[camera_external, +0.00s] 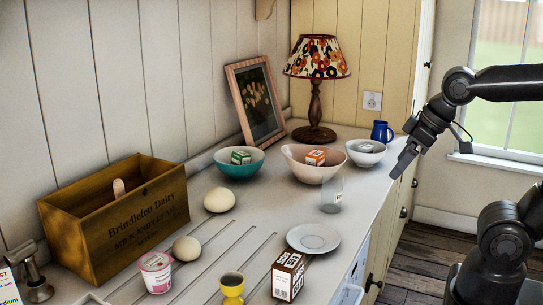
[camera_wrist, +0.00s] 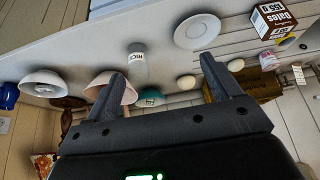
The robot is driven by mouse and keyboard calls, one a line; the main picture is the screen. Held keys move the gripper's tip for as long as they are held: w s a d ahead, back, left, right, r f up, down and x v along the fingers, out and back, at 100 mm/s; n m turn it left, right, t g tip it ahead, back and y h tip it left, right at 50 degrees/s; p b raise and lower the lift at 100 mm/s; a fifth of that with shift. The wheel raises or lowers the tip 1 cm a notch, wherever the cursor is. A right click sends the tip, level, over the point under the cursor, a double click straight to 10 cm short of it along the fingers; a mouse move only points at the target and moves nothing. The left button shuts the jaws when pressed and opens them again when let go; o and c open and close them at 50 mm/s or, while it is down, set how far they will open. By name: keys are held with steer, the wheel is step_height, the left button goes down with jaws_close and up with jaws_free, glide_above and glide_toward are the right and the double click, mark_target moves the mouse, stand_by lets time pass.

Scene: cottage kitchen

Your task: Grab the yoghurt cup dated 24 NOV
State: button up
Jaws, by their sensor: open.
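A pink and white yoghurt cup (camera_external: 155,273) stands on the counter near the front left, in front of the wooden crate. Its date is too small to read. My gripper (camera_external: 403,168) is at the right, above the counter's edge and far from the cup. In the wrist view its two fingers (camera_wrist: 163,68) are spread apart with nothing held between them.
The wooden crate (camera_external: 115,225) is behind the cup; a tap (camera_external: 33,270) is at left.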

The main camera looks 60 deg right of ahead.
steer(key=w+a+r+n, duration=0.1)
steer(key=w+a+r, duration=0.15)
steer(key=w, duration=0.45)
steer(key=w+a+r, duration=0.2)
steer(key=w+a, duration=0.2)
steer(key=w, duration=0.2)
steer(key=n+g+y, duration=0.1)
steer(key=n+y, duration=0.1)
steer(key=n, duration=0.1)
glide_above(153, 262)
steer(key=s+d, duration=0.2)
steer(key=s, duration=0.1)
step_height(153, 262, down, 11)
steer(key=shift+a+f, duration=0.15)
steer(key=shift+f, duration=0.05)
steer(key=shift+w+a+f+g, duration=0.2)
steer(key=shift+a+f+g, duration=0.1)
steer(key=shift+a+f, duration=0.15)
steer(key=x, duration=1)
steer(key=shift+d+f, duration=0.25)
steer(key=shift+d, duration=0.1)
steer(key=shift+c, duration=0.3)
steer(key=c, duration=1)
